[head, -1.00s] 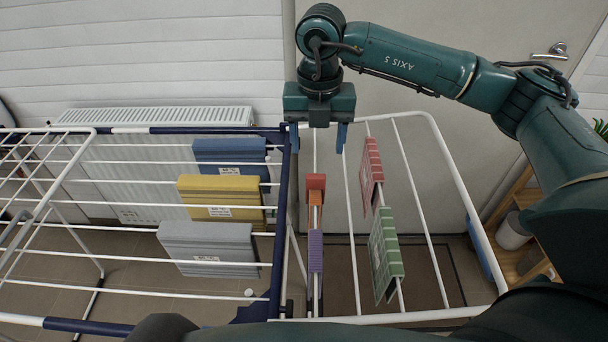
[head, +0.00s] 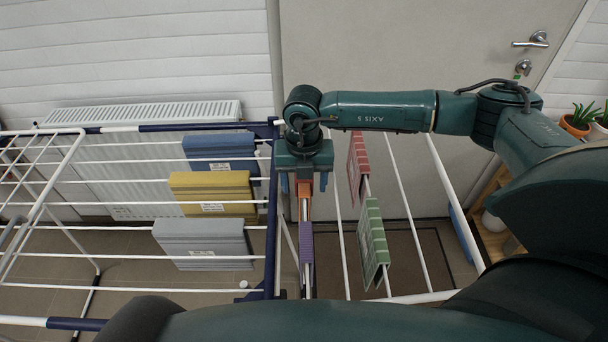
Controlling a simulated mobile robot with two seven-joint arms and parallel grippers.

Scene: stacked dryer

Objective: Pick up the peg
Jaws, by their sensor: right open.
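An orange peg (head: 304,188) and a purple peg (head: 306,242) sit in line on one rail of the white drying rack (head: 400,190). A red peg that sat just beyond the orange one is now largely or wholly hidden by my right gripper. My right gripper (head: 303,184) points down over the far end of this row. It is open, with one blue finger on each side of the rail, and nothing is visibly gripped. I cannot tell how far the fingertips are above the rail. My left gripper is not in view.
Blue (head: 219,146), yellow (head: 212,192) and grey (head: 204,240) cloths hang on the rack's left part. Red (head: 358,165) and green (head: 373,240) cloths hang close right of the pegs. A radiator (head: 140,112) and a door (head: 420,60) stand behind.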

